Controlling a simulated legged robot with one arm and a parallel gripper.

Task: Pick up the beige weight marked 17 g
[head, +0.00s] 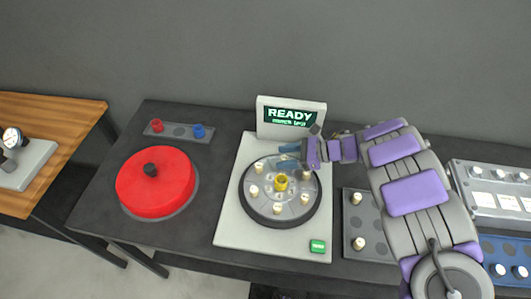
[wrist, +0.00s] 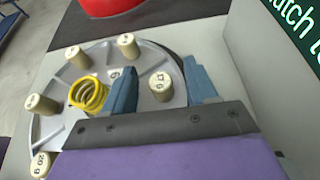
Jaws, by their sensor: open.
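Several beige cylindrical weights stand around the round grey plate (head: 291,211) of the white machine. My gripper (head: 288,156) is open over the back of this plate. In the wrist view its two blue-grey fingers (wrist: 160,69) stand on either side of one beige weight (wrist: 160,88), with a gap visible. That weight's mark is too small to read surely. Other beige weights (wrist: 128,46) (wrist: 78,57) (wrist: 41,104) stand to the left, with one (wrist: 40,164) near the bottom edge. I cannot tell which one is marked 17 g.
A yellow spring (wrist: 88,94) stands at the plate's centre, close to the left finger. A screen reading READY (head: 290,116) rises behind the plate. A green button (head: 317,246) is at the front. A grey tray (head: 376,238) with beige weights and a red disc (head: 155,187) flank the machine.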

